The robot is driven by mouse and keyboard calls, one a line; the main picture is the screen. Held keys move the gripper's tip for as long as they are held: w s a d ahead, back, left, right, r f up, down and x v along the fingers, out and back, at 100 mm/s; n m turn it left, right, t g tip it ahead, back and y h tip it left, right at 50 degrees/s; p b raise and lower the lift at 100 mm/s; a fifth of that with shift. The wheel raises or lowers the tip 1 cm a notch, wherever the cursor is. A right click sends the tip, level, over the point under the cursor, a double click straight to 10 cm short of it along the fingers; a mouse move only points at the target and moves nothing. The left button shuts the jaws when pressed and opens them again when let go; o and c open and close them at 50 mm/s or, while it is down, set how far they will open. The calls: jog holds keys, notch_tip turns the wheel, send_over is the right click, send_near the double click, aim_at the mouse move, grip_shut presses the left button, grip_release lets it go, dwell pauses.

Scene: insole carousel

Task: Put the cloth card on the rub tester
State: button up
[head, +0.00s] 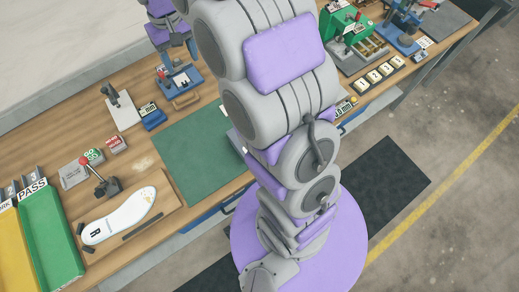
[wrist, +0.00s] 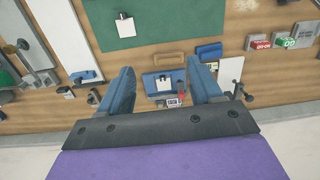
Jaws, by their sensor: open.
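The rub tester looks to be the blue device (head: 181,82) with a red knob on the bench. In the wrist view the blue device (wrist: 150,84) lies between and beyond my fingertips, with a small counter below it. A white square (wrist: 164,84) with a dark mark at its top rests on it. A similar white card (wrist: 124,28) with a dark tab lies on the green mat (wrist: 95,18). I cannot tell for sure which is the cloth card. My gripper (wrist: 161,68) is open and empty above the device; its fingers also show in the head view (head: 170,42).
A wooden block (head: 186,99) lies in front of the device, with a small blue box (head: 153,119) and a white-based stand (head: 123,110) to the left. Further left are a white insole (head: 120,215) and a green PASS tray (head: 48,235). Green machinery (head: 345,22) stands right.

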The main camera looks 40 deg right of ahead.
jog(key=s+d+g, duration=0.1)
jog(key=s, duration=3.2)
jog(key=shift+s+r, duration=0.2)
jog(key=shift+s, duration=0.15)
